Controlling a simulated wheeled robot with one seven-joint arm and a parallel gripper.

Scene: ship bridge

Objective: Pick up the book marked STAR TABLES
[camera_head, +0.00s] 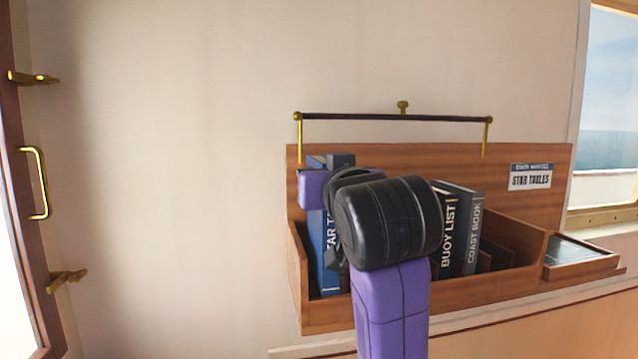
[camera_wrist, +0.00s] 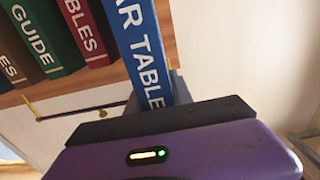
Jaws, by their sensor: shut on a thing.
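The blue book (camera_head: 328,255) with white letters, of which "AR T" shows, stands at the left end of the wooden rack (camera_head: 360,318) in the head view. In the wrist view the blue book (camera_wrist: 146,45) reads "AR TABLE", the rest hidden. My gripper (camera_head: 331,162) is at the top of this book, its dark fingers shut on it; the wrist view also shows my gripper (camera_wrist: 156,98) closed about the book's end. My arm hides the middle of the rack. I cannot tell whether the book's lower end touches the rack floor.
The books BUOY LIST (camera_head: 447,232) and COAST BOOK (camera_head: 470,235) lean to the right of my arm. Red (camera_wrist: 82,30) and green (camera_wrist: 42,38) books show in the wrist view. A rail (camera_head: 395,117) runs above the rack. A label reading STAR TABLES (camera_head: 531,177) is on the backboard.

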